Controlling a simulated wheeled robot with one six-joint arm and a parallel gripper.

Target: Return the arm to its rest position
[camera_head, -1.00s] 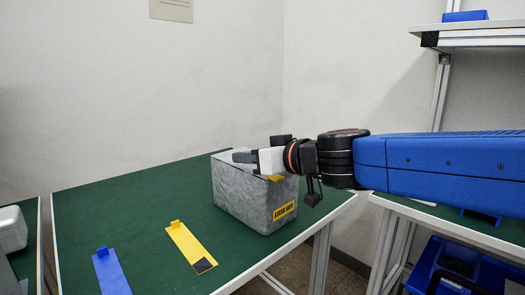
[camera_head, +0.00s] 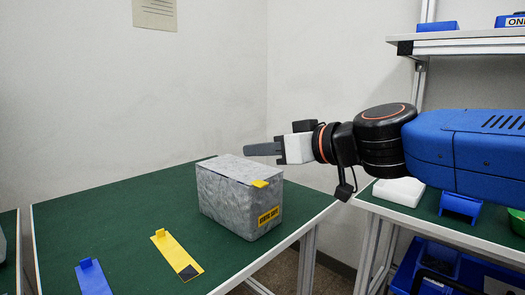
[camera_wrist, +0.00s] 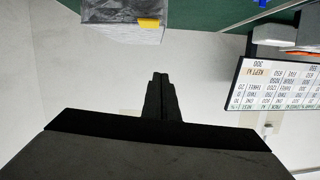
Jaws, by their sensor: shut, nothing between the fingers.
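My gripper (camera_head: 262,149) is shut and empty, held level in the air above and behind the grey box's top in the head view. Its dark fingers point left and look apart from the box. In the wrist view the shut fingers (camera_wrist: 159,98) point up in the picture, with nothing between them. My blue arm comes in from the right. The grey mottled box (camera_head: 225,203) with a yellow label and a yellow tab stands on the green table (camera_head: 110,215). Part of the box also shows at the top of the wrist view (camera_wrist: 110,28).
A yellow strip (camera_head: 172,250) and a blue strip (camera_head: 91,278) lie on the table left of the box. At right are a second green bench with a white block (camera_head: 399,191) and a blue holder (camera_head: 460,206), and a shelf (camera_head: 460,42). A printed panel (camera_wrist: 270,95) shows in the wrist view.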

